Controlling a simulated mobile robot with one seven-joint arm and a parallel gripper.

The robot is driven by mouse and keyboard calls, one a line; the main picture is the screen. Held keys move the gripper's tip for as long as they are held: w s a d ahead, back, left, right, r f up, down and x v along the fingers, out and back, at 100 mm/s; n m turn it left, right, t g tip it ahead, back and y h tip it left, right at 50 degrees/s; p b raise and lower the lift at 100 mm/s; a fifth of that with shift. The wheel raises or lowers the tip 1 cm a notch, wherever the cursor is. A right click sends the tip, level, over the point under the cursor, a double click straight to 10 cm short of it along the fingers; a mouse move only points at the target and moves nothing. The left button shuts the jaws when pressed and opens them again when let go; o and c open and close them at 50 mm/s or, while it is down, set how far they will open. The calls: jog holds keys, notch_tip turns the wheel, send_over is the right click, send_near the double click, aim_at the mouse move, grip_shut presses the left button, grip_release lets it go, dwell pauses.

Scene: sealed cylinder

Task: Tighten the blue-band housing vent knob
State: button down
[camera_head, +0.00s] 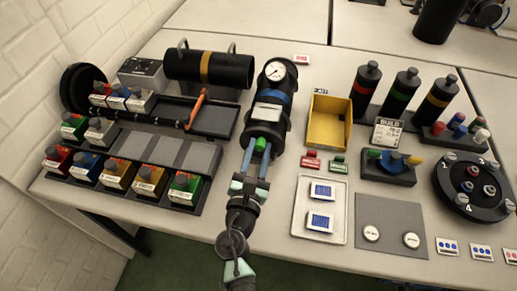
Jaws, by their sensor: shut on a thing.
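The blue-band housing (268,112) is a black cylinder with a blue ring, a pressure gauge on its far end and a pale label on its body. It sits in the middle of the table. A green vent knob (260,145) is at its near end. My gripper (259,152) reaches in from the front, its two blue fingers on either side of the green knob and shut on it. The fingertips partly cover the knob's sides. The gauge reading is too small to tell.
A yellow bin (329,122) and a white tray (319,209) with two blue-faced pieces stand to the right. Racks with coloured blocks and a yellow-band cylinder (209,69) are on the left. Upright banded cylinders (401,94) and a round numbered plate (473,187) are farther right.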

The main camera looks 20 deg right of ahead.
jog(key=c, duration=0.6)
grip_release()
jog(key=v, duration=1.3)
jog(key=shift+w, duration=0.1)
